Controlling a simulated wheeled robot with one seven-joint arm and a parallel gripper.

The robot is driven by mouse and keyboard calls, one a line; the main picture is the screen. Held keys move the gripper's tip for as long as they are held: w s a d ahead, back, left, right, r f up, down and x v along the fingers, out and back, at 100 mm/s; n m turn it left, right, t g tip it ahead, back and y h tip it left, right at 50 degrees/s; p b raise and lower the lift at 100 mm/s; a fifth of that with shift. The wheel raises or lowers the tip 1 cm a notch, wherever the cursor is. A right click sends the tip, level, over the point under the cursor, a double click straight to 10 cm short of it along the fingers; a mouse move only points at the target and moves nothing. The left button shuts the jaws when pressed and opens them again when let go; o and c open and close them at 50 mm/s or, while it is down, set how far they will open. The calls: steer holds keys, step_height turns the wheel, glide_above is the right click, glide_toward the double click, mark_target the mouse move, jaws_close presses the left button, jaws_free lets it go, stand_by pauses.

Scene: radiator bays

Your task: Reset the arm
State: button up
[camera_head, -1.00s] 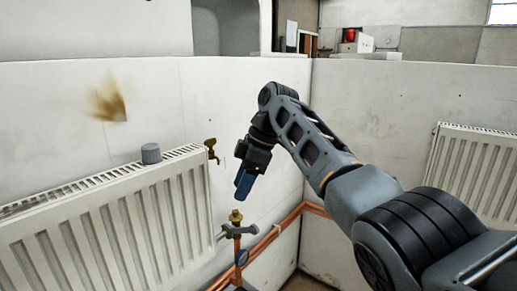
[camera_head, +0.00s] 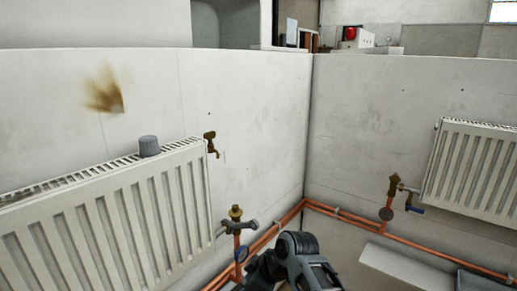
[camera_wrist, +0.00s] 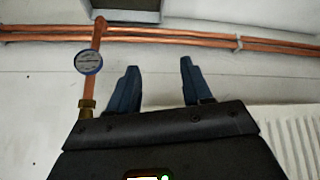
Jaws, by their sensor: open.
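My gripper (camera_wrist: 160,68) shows in the wrist view with its two blue fingers apart and nothing between them. Pale wall shows behind the fingers. In the head view my arm is folded low at the bottom centre, by the left radiator's valve and pipe, and only a dark joint and link show. The gripper itself is out of sight there.
A white radiator (camera_head: 110,225) with a grey cap (camera_head: 149,146) on top stands at left. Its brass valve (camera_head: 236,213) sits on copper pipes (camera_head: 290,215) along the wall. Another radiator (camera_head: 475,170) hangs at right. A round gauge (camera_wrist: 88,61) is left of my fingers.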

steer(key=s+d+f+m+t, duration=0.2)
steer(key=s+d+f+m, duration=0.1)
steer(key=s+f, duration=0.55)
steer(key=s+d+f+m+t+h+b, duration=0.1)
steer(key=s+d+f+m+t, duration=0.15)
steer(key=s+d, duration=0.45)
steer(key=s+d+f+m+t+h+b, duration=0.1)
steer(key=s+d+f+m+t, duration=0.15)
steer(key=s, duration=0.85)
steer(key=s+d+r+m+t+h+b, duration=0.1)
steer(key=s+d+r, duration=0.4)
steer(key=s+r, duration=0.6)
steer(key=s+d+r+m+t+h+b, duration=0.1)
steer(key=s+d+r+m+t+h, duration=0.2)
steer(key=s+d+r, duration=0.3)
steer(key=s+r+m, duration=0.1)
steer(key=s+r, duration=0.4)
steer(key=s, duration=0.2)
steer(key=shift+s+d+r+m+t, duration=0.2)
steer(key=shift+s+r+m+t, duration=0.1)
steer(key=shift+r+m+t, duration=0.1)
